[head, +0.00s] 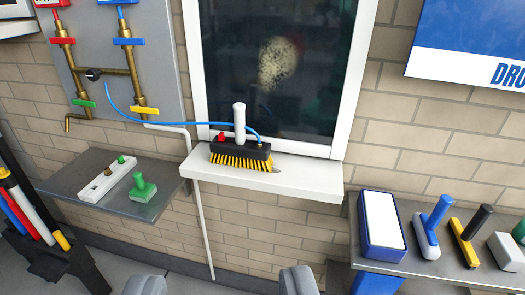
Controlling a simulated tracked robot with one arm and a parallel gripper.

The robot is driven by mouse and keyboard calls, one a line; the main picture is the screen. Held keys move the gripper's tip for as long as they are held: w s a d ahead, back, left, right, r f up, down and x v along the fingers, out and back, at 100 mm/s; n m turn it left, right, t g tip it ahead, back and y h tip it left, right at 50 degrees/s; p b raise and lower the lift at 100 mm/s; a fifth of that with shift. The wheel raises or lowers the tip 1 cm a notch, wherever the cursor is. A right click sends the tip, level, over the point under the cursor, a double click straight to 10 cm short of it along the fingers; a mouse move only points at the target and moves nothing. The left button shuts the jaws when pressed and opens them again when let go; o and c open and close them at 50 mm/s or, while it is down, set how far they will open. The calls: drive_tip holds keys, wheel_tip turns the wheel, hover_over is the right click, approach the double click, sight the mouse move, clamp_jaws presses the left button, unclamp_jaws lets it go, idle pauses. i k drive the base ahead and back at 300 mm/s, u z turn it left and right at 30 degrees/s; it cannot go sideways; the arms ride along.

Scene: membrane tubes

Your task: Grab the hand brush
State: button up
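A brush (240,155) with a black block, yellow bristles and an upright white handle (239,121) sits on the white window ledge (310,179). A thin blue hose (180,124) runs from the pipe panel to the brush. A small red part shows at its left end. My gripper (222,284) shows as two grey fingertips at the bottom edge, wide apart with nothing between them. It is in front of and below the ledge, apart from the brush.
A grey shelf (180,190) at left holds a white strip and a green stamp-like tool (139,187). A right shelf (400,262) holds a blue-and-white box (381,222), a blue-handled tool (431,228) and a black-and-yellow tool (468,236). A tube holder (50,262) stands lower left.

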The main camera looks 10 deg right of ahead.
sight(238, 150)
drive_tip(key=z, duration=0.05)
drive_tip(key=i, duration=1)
drive_tip(key=u, duration=0.05)
